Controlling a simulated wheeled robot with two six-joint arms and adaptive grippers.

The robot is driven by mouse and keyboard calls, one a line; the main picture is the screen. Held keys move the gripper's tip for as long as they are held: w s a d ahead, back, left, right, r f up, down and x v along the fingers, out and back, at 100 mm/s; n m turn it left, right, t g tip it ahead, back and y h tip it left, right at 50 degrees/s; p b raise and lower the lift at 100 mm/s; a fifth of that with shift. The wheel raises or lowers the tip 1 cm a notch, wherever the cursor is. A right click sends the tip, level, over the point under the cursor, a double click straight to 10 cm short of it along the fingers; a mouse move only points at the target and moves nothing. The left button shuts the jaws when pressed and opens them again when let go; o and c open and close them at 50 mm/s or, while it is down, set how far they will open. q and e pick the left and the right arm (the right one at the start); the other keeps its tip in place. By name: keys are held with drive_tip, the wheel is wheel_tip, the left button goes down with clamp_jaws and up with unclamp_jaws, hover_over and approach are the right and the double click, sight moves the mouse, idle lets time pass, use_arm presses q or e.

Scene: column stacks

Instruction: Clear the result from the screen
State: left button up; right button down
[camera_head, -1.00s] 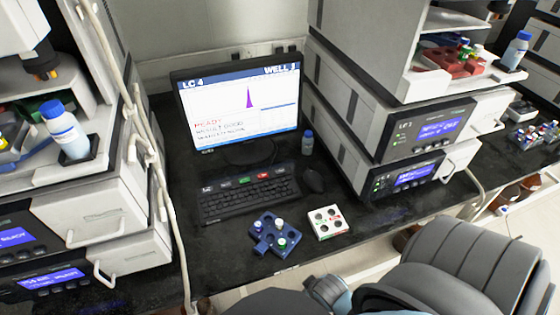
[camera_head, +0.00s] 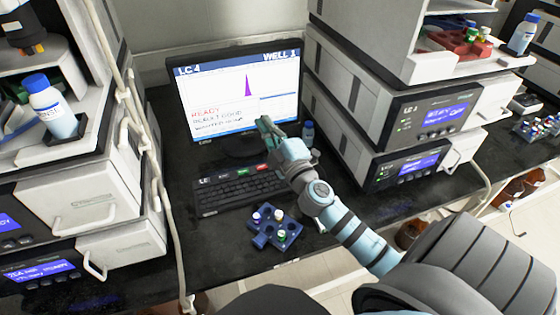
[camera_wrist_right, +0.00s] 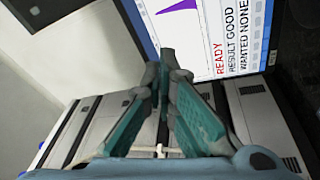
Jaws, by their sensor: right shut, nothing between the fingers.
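The monitor (camera_head: 215,85) shows "LC 4", "WELL 1", a purple peak, and the text "READY", "RESULT GOOD" and a "WANTED" line, which reads "WANTED NONE" in the right wrist view (camera_wrist_right: 205,35). My right gripper (camera_head: 264,122) is shut and empty, in front of the screen's lower right part and above the keyboard's back edge. Its closed fingertips also show in the right wrist view (camera_wrist_right: 167,55). My arm hides the keyboard's right end. My left gripper is out of view.
A blue rack (camera_head: 262,239) with a few vials sits in front of the keyboard. A small blue bottle (camera_head: 307,133) stands right of the monitor. The mouse is hidden behind my arm.

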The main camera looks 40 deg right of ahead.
drive_tip(key=w+a+f+n+g+y, duration=0.2)
drive_tip(key=w+n+g+y, duration=0.5)
drive_tip(key=n, duration=0.9)
drive_tip(key=s+d+f+n+g+h, duration=0.1)
drive_tip(key=s+d+f+g, duration=0.1)
drive_tip(key=d+f+g, duration=0.2)
drive_tip(key=d+f, duration=0.3)
drive_tip(key=d, duration=0.3)
drive_tip(key=shift+d+n, duration=0.3)
drive_tip(key=shift+n, duration=0.1)
wheel_tip(320, 180, down, 8)
drive_tip(key=b, duration=0.7)
drive_tip(key=shift+r, duration=0.15)
drive_tip(key=shift+f+b, duration=0.45)
drive_tip(key=shift+f, duration=0.15)
